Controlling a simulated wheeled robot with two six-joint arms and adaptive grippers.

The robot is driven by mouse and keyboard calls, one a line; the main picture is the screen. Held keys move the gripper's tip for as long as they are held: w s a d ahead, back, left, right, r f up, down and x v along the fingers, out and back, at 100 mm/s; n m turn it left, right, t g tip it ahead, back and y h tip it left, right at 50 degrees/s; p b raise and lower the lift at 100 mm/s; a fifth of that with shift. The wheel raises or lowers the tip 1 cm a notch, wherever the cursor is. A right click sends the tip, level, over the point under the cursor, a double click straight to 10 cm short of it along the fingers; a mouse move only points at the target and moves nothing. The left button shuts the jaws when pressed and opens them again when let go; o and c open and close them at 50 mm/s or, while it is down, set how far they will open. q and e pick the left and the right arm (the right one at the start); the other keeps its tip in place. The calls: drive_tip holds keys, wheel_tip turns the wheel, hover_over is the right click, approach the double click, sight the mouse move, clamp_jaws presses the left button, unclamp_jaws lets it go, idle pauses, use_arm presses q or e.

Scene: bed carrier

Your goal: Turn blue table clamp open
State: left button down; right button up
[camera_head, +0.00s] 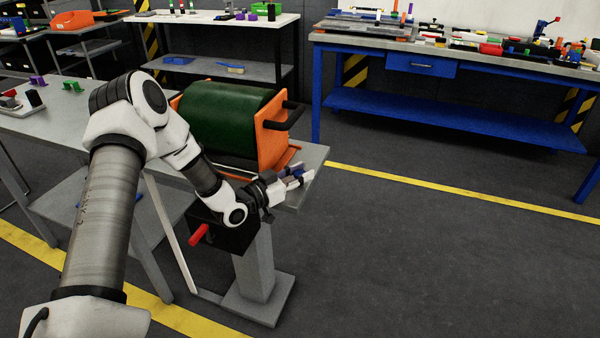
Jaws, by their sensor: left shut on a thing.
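My left arm comes in from the left, and its gripper (298,178) is at the right front corner of the grey table. It is shut on a small blue part of the table clamp (294,171), next to the orange frame. The fingers and wrist hide most of the clamp, so its angle cannot be told. My right gripper is not in view.
A green drum in an orange frame (273,135) with black handles is on the grey table (313,155). A red handle (199,234) sticks out below. Blue workbench (440,105) stands at the back right. The floor to the right is clear.

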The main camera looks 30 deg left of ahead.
use_arm(q)
drive_tip(key=c, duration=0.8)
unclamp_jaws()
drive_tip(key=v, duration=0.6)
drive_tip(key=shift+s+a, duration=0.25)
drive_tip(key=shift+s, duration=0.45)
